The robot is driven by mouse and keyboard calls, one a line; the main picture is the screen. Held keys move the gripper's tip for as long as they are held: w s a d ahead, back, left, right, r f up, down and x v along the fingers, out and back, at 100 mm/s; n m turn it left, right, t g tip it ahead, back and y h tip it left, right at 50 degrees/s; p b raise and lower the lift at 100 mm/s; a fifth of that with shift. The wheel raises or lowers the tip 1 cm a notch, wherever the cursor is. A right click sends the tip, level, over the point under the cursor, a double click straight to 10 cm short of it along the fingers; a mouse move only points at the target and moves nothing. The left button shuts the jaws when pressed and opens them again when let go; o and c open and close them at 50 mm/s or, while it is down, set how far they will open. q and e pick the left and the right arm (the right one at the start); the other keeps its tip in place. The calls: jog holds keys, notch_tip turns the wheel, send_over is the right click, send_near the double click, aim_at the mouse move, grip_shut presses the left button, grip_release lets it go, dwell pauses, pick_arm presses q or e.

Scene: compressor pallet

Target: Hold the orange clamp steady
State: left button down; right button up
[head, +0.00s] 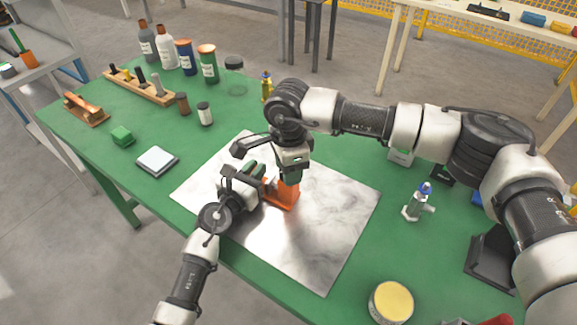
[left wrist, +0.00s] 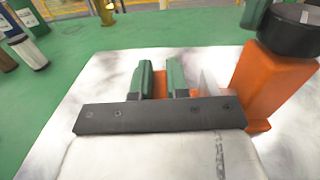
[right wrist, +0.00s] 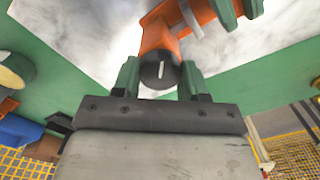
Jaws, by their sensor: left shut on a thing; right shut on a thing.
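The orange clamp (head: 286,196) stands on the marbled plate (head: 325,245). It shows in the left wrist view (left wrist: 272,85) with its black knob (left wrist: 290,32) on top, and in the right wrist view (right wrist: 160,35). My left gripper (head: 260,184) reaches in from the side, with its green fingers (left wrist: 160,82) on either side of an orange part of the clamp. My right gripper (head: 290,178) comes down from above, its fingers (right wrist: 160,80) on both sides of the black knob. The exact finger contacts are partly hidden.
A grey-white block (head: 157,161) and a green block (head: 122,135) lie left of the plate. Several bottles (head: 208,62) and a wooden rack (head: 140,88) stand at the back left. A yellow-lidded tin (head: 391,302) and a blue-topped valve (head: 418,202) are at the right.

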pick_arm(q)
jog(key=shift+a+f, duration=0.1)
pick_arm(e)
jog(key=n, duration=0.5)
jog(key=shift+w+d+n, duration=0.1)
jog(key=shift+n, duration=0.2)
jog(key=n, duration=0.5)
jog(key=shift+r, duration=0.1)
jog(key=n, duration=0.5)
jog(key=shift+n, duration=0.4)
jog(key=n, duration=0.4)
jog(key=shift+n, duration=0.3)
jog(key=o, duration=0.9)
jog(key=shift+o, duration=0.2)
notch_tip(320, 180, up, 12)
